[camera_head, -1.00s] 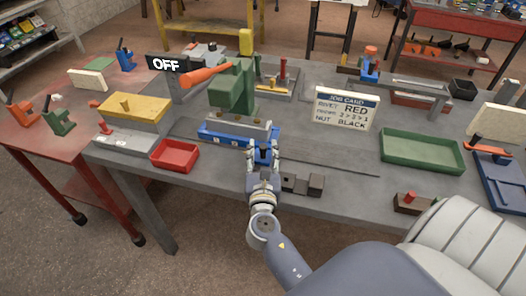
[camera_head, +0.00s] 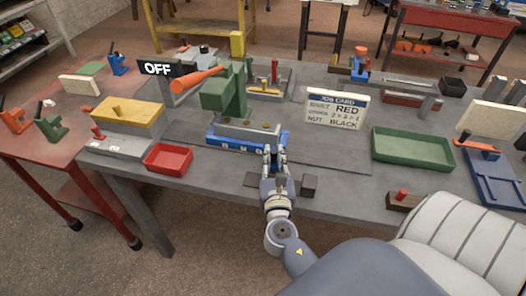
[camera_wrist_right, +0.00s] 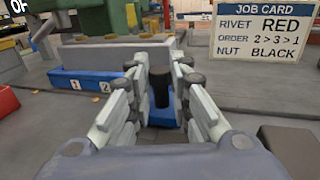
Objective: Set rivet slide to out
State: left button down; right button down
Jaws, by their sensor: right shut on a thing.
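The slide (camera_head: 225,141) is a blue base with a grey block (camera_head: 240,131) on top, in front of the green press (camera_head: 222,95). In the right wrist view its blue front (camera_wrist_right: 88,83) shows number labels 1 and 2. My right gripper (camera_head: 274,151) is at the slide's right end. In the right wrist view my right gripper (camera_wrist_right: 161,66) is shut on a dark upright knob (camera_wrist_right: 160,88) between its fingers, with a bit of blue below it. My left gripper is not in view.
The job card (camera_head: 336,111) stands right of the press. A red tray (camera_head: 168,158) is left of the slide and a green tray (camera_head: 411,160) is at the right. A dark block (camera_head: 309,186) lies near the front edge, right of my gripper. An OFF sign (camera_head: 158,69) is behind.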

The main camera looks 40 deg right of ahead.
jog(key=shift+w+a, duration=0.1)
jog(key=c, duration=1.5)
grip_release()
jog(key=shift+o, duration=0.2)
jog(key=v, duration=1.2)
